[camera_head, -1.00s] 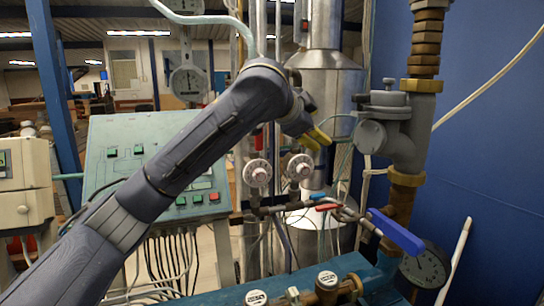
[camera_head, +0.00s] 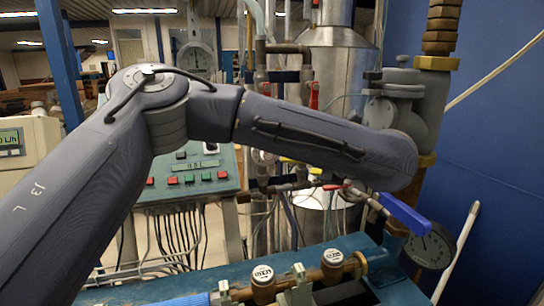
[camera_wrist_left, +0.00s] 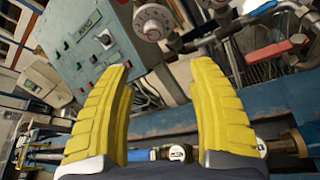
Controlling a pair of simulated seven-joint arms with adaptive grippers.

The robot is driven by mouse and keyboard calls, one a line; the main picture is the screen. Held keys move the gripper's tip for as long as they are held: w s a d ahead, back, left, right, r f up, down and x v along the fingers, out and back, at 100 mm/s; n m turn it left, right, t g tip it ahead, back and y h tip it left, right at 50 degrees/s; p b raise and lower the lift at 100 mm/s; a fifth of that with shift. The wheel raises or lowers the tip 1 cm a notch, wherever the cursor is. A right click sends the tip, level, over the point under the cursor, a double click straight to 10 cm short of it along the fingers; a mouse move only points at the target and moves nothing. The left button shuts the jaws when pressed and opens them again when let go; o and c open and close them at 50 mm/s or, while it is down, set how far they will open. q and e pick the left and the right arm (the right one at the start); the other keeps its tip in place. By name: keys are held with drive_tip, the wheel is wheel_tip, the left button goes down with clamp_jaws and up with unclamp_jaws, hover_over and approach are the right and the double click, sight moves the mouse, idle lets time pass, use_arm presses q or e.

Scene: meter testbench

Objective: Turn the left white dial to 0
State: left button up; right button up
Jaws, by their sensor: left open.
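The left white dial (camera_wrist_left: 152,22) is a round knob near the top of the left wrist view, beyond the fingertips and between their lines. In the head view, the left white dial (camera_head: 262,157) shows only partly below my forearm; its marking cannot be read. A second white dial (camera_wrist_left: 213,4) is cut by the top edge of the wrist view. My left gripper (camera_wrist_left: 163,66) has its two yellow fingers wide apart with nothing between them. In the head view, the left gripper (camera_head: 300,167) is mostly hidden behind the arm. My right gripper is not in view.
A control panel (camera_head: 222,168) with buttons stands left of the dials. Pipes with a blue lever (camera_head: 405,213) and a red handle (camera_head: 334,187) are to the right. Small round meters (camera_head: 263,283) sit on the blue bench below. A blue wall fills the right.

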sight(269, 155)
use_arm(q)
drive_tip(key=shift+m, duration=0.3)
drive_tip(key=shift+a+r+x, duration=0.15)
drive_tip(key=shift+r+x, duration=0.1)
drive_tip(key=shift+x, duration=2.55)
drive_tip(key=shift+a+r+x, duration=0.1)
drive_tip(key=shift+r+x, duration=0.1)
drive_tip(key=shift+x, duration=2.65)
drive_tip(key=shift+a+r+x, duration=0.15)
drive_tip(key=shift+r+x, duration=0.1)
drive_tip(key=shift+x, duration=2.55)
drive_tip(key=shift+w, duration=0.1)
clamp_jaws()
